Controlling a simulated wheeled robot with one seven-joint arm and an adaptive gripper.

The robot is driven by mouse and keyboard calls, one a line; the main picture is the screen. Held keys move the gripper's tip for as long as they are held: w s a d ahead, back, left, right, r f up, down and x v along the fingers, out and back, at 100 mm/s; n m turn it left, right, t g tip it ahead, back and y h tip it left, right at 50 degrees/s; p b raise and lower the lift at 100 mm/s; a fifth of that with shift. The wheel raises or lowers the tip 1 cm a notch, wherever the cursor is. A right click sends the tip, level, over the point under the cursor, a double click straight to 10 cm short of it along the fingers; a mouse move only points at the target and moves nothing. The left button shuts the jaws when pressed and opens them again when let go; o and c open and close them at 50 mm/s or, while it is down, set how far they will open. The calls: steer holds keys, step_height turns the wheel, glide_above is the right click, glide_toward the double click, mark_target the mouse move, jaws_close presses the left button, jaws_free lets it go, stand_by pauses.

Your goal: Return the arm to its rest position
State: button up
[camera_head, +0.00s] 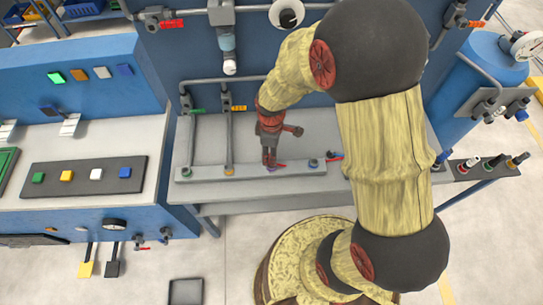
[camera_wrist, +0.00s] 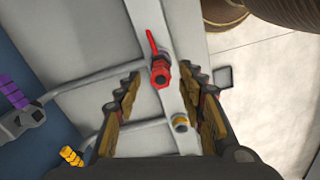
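My arm reaches over the grey workbench (camera_head: 240,208) in the head view. My gripper (camera_head: 269,158) points down just above a grey bar (camera_head: 205,173) with several ports. In the wrist view its two fingers stand wide apart, open, with nothing pinched between them. A red fitting with a thin red handle (camera_wrist: 160,72) sits on the bar and shows between the fingers. A yellow-ringed port (camera_wrist: 180,122) lies nearer the right finger. Whether a finger touches the bar cannot be told.
Two grey pipes with a green tag (camera_head: 198,111) and an orange tag (camera_head: 239,108) rise left of my gripper. A panel with coloured buttons (camera_head: 82,175) is at left. A blue tank (camera_head: 490,70) with a gauge stands at right. Open floor lies in front.

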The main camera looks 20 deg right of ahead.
step_height(320, 180, up, 9)
stand_by(0.3)
steer(key=s+r+m+t+b, duration=0.1)
steer(key=s+r+m+t, duration=0.1)
steer(key=s+r+m, duration=0.3)
steer(key=s+r+m+t+b, duration=0.2)
steer(key=s+r+m, duration=0.4)
steer(key=s+r, duration=0.3)
step_height(320, 180, up, 4)
steer(key=shift+r+t+b, duration=0.1)
steer(key=shift+t+b, duration=0.2)
steer(key=shift+t, duration=0.5)
steer(key=shift+c, duration=0.5)
